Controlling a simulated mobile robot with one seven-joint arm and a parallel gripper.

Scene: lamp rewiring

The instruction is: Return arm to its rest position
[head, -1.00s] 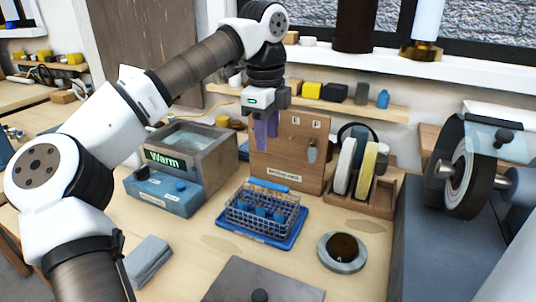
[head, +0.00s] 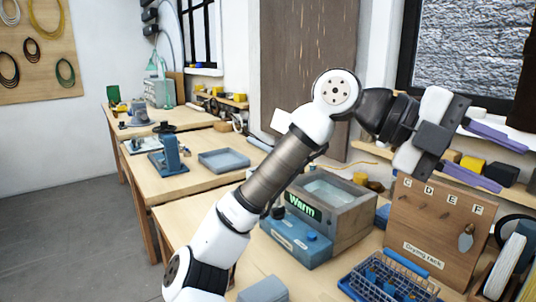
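My gripper (head: 504,164) is at the right of the head view, raised in front of the wooden drying rack and the window wall. Its two purple fingers point to the right and slightly down. They are spread apart, with nothing held between them. My arm is bent at a raised elbow, and its lower links rise from the bottom of the picture.
The drying rack (head: 431,224) stands below my gripper. A blue wire basket (head: 385,283) sits in front of it. The warm bath box (head: 297,240) is behind my arm. A grey tray (head: 224,160) lies on the left bench. Open floor (head: 75,215) is at left.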

